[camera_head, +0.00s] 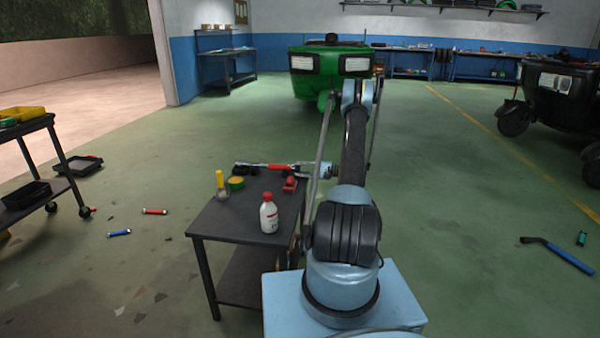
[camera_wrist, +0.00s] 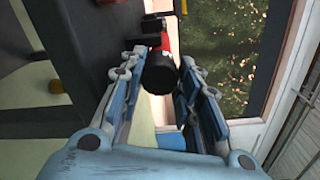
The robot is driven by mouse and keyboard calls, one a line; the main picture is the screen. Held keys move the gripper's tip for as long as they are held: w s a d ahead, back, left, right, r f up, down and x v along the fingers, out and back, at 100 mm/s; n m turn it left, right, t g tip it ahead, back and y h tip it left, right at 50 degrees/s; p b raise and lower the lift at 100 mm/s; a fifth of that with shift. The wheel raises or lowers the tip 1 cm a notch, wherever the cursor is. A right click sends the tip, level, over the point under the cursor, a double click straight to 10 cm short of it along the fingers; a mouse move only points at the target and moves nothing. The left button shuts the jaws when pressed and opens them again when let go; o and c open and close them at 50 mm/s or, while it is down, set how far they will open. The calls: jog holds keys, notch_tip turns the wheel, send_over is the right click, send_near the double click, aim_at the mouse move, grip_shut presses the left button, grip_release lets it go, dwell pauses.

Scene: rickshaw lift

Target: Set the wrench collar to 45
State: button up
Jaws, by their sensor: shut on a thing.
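The wrench (camera_head: 280,167), with red and bare-metal parts, lies across the far edge of the small dark table in the head view. My gripper (camera_head: 313,168) is at its right end, partly hidden by my arm. In the wrist view my gripper (camera_wrist: 163,70) is shut on the black round end of the wrench (camera_wrist: 158,74), which sits between its two fingers. A red part shows just beyond that end. I cannot tell whether this black end is the collar, and no scale or number is readable.
A green rickshaw (camera_head: 325,75) stands behind.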

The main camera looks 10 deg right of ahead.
jog(key=shift+n, duration=0.5)
jog(key=o, duration=1.1)
jog(key=shift+v, duration=4.05)
